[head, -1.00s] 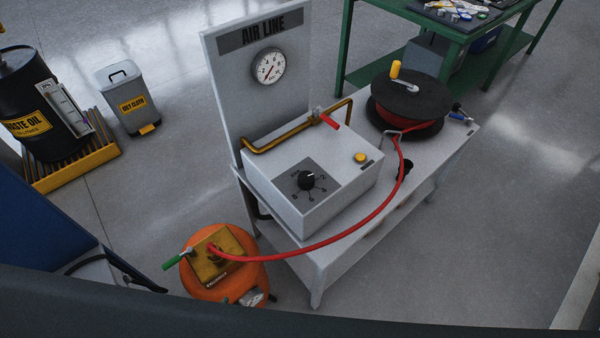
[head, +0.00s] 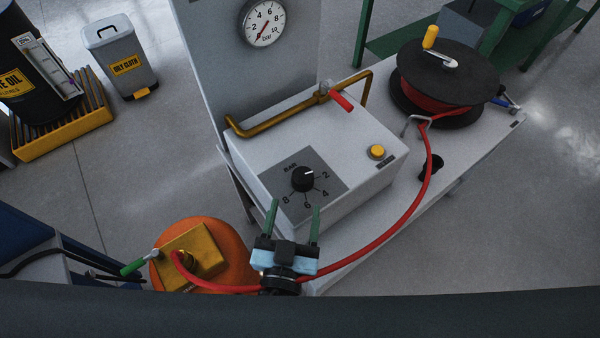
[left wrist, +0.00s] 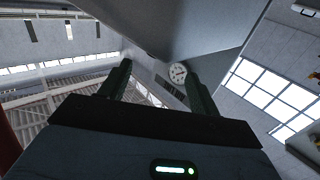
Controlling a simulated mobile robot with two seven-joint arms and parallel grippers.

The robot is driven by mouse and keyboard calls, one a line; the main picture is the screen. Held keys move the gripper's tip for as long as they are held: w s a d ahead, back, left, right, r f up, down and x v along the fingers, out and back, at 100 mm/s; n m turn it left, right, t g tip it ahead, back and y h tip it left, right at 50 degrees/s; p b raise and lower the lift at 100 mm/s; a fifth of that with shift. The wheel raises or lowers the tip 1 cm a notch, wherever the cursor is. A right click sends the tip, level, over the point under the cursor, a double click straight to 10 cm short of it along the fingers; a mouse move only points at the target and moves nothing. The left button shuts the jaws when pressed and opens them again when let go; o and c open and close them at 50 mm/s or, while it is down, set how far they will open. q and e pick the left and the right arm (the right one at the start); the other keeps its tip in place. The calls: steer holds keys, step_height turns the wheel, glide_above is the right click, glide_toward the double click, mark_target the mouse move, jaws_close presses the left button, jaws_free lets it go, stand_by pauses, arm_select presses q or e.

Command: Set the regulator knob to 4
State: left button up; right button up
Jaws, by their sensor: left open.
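The black regulator knob (head: 302,180) sits on a grey dial plate on top of the white box (head: 365,170). Its white pointer mark faces the upper right, near the 2 side and not at the 4. My right gripper is not in view.
A brass pipe with a red lever (head: 341,101) runs behind the knob. A yellow button (head: 376,152) is at its right. A red hose (head: 395,222) loops from the reel (head: 440,75) to the orange tank (head: 211,235), passing by my left gripper. The gauge (head: 262,23) stands behind.

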mark_target(300, 185)
arm_select(q)
steer(key=shift+w+r, duration=0.1)
steer(key=shift+w+d+r, duration=0.1)
steer(key=shift+w+d, duration=0.05)
steer(key=shift+w, duration=0.15)
steer(key=w, duration=0.1)
steer(key=w+p, duration=0.1)
steer(key=w, duration=0.1)
steer(key=w+p, duration=0.1)
steer(key=w, duration=0.1)
steer(key=shift+d, duration=0.35)
steer(key=shift+w+d+f, duration=0.15)
steer(key=shift+w+f, duration=0.05)
steer(key=shift+w, duration=0.6)
steer(key=c, duration=1)
steer(key=shift+o, duration=0.2)
